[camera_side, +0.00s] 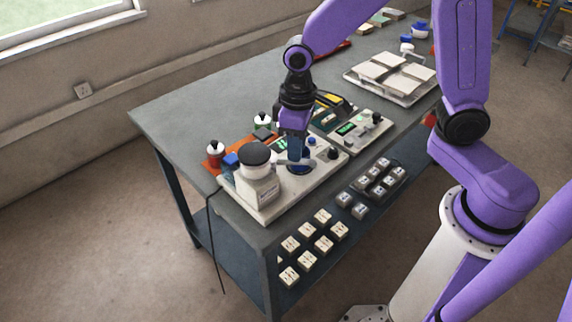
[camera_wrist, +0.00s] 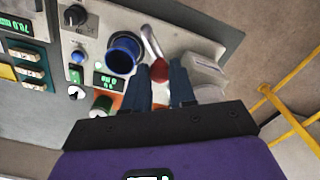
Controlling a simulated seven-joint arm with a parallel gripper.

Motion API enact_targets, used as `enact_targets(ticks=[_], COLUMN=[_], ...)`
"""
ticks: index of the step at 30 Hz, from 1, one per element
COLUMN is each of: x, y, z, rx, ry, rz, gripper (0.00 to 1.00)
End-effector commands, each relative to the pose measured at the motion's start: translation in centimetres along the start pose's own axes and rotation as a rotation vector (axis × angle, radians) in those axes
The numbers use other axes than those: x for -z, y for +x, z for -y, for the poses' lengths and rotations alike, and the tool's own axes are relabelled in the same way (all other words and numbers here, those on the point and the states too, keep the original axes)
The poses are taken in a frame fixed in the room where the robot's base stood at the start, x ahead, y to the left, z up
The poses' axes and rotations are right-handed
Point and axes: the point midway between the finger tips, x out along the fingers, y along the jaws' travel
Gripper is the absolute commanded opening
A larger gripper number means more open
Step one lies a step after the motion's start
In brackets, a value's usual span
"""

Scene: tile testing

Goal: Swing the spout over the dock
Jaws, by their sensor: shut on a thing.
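The spout is a silver bent tube (camera_wrist: 150,40) with a red knob (camera_wrist: 159,70) at its near end in the wrist view. My gripper (camera_wrist: 160,74) has its two dark blue fingers on either side of the red knob and is shut on it. The dock appears to be the round blue-rimmed cup (camera_wrist: 122,52), just left of the spout; the spout lies beside it, not over its middle. In the side view my gripper (camera_side: 297,156) reaches down at the pale machine base (camera_side: 275,204), and the silver spout (camera_side: 307,163) shows beside it. The fingers hide the knob there.
A white housing with a black lid (camera_side: 255,155) stands left of my gripper. A panel with a green display (camera_side: 346,128) lies to the right. Several small blocks (camera_side: 323,216) sit at the front, below the tabletop.

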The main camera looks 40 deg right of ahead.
Motion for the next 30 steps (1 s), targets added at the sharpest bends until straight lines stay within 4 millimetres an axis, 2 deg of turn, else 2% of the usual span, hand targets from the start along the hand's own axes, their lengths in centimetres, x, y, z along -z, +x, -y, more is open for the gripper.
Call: enact_targets(ticks=[14,30], x=[0.5,0.8], y=[0.0,0.0], z=[-1.3,-1.7], rx=[-0.001,-0.001], ry=[0.003,0.003], rz=[-0.001,-0.001], gripper=[0.03,0.03])
